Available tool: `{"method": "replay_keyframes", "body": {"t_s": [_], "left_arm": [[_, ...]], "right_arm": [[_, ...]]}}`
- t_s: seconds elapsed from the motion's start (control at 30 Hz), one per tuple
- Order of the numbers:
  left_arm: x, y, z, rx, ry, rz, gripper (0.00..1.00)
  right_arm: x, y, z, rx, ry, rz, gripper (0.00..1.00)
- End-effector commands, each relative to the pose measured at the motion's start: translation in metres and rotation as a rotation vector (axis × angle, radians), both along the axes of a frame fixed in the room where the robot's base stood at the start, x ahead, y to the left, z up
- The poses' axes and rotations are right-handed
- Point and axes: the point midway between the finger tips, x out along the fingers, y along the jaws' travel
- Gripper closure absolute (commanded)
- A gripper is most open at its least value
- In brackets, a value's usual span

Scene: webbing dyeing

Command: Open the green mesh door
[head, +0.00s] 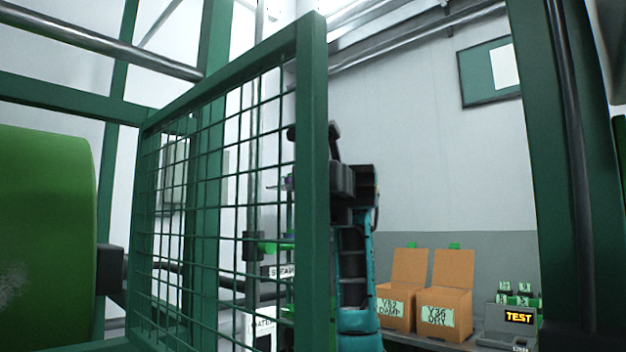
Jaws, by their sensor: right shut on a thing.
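The green mesh door (312,200) has a thick green frame and a wire grid. It stands at an angle, its tall free edge near me and its far side beside a green post on the left. My right gripper (332,150), dark on a teal arm, is at the free edge, in the upper half of the door. It is shut on the door there; the door's frame hides part of its fingers, so the exact grip is not clear. My left gripper is not in view.
A large green drum (45,240) is at the left. A green post (570,180) stands at the right. Behind, two open cardboard boxes (395,308) and a grey device reading TEST (517,318) sit on a bench. Pipes and labels show through the mesh.

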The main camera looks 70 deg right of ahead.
Motion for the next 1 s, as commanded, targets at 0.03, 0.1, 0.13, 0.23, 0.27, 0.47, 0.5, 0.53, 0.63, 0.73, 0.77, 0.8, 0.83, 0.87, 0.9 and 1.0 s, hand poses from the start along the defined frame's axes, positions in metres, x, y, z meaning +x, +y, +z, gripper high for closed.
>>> {"method": "replay_keyframes", "body": {"t_s": [0.03,0.1,0.13,0.23,0.27,0.47,0.5,0.53,0.63,0.73,0.77,0.8,0.83,0.87,0.9,1.0], "left_arm": [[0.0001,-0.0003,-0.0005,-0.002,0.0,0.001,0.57],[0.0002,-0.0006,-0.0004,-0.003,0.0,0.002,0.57],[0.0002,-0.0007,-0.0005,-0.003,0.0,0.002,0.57],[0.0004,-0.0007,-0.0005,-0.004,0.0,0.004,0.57],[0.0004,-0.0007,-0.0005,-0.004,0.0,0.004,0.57],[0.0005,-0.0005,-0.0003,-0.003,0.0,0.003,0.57],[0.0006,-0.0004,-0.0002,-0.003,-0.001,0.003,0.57],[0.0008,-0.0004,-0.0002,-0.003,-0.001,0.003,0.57],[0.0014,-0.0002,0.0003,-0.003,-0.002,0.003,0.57],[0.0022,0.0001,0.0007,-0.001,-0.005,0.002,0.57],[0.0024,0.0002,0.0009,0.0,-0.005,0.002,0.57],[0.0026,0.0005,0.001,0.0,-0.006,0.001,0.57],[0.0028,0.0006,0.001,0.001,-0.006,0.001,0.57],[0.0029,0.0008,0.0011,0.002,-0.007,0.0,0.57],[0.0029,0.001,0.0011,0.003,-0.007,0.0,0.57],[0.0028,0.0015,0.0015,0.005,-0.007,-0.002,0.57]], "right_arm": [[-0.0008,-0.0005,-0.0005,-0.002,-0.001,-0.002,1.0],[-0.0012,-0.0011,-0.0004,-0.002,-0.001,-0.003,1.0],[-0.0012,-0.0013,-0.0004,-0.002,-0.001,-0.003,1.0],[-0.0014,-0.0015,-0.0003,-0.002,-0.001,-0.004,1.0],[-0.0014,-0.0015,-0.0003,-0.002,-0.001,-0.004,1.0],[-0.0013,-0.0015,-0.0002,-0.001,-0.001,-0.004,1.0],[-0.0013,-0.0014,-0.0002,-0.001,-0.001,-0.004,1.0],[-0.0013,-0.0014,-0.0002,-0.001,-0.001,-0.004,1.0],[-0.0013,-0.0014,-0.0001,-0.001,0.0,-0.004,0.69],[-0.0012,-0.0014,-0.0001,-0.001,0.0,-0.003,0.62],[-0.0012,-0.0014,-0.0001,-0.001,0.0,-0.003,0.62],[-0.0012,-0.0014,-0.0001,-0.001,0.0,-0.003,0.62],[-0.0012,-0.0014,-0.0001,-0.001,0.0,-0.003,0.62],[-0.0012,-0.0014,0.0,-0.001,0.0,-0.003,0.62],[-0.0012,-0.0014,0.0,0.0,0.0,-0.003,0.62],[-0.001,-0.0042,0.0006,0.001,0.0,-0.004,0.62]]}}
